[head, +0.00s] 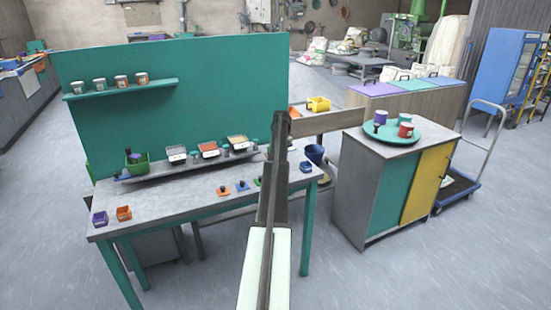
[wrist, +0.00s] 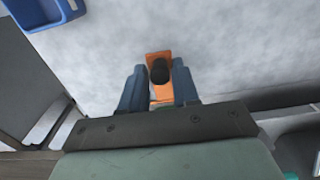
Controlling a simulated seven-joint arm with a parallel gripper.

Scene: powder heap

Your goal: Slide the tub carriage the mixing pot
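A long grey rail or ledge (head: 195,168) runs along the back of the workbench. A green tub (head: 137,164) with a dark upright piece stands at its left end, and several shallow trays of powder, one red-brown (head: 208,150), stand along it. I cannot tell which part is the tub carriage. A dark blue pot (head: 314,154) shows beyond the bench's right end; I cannot tell if it is the mixing pot. My gripper (wrist: 159,72) is open in the wrist view, its two fingers either side of an orange piece (wrist: 162,94) with a dark round knob. My arm hides the gripper in the head view.
Small orange (head: 222,191) and blue (head: 242,187) pieces lie on the bench front. A cabinet with a green round tray (head: 380,136) stands right.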

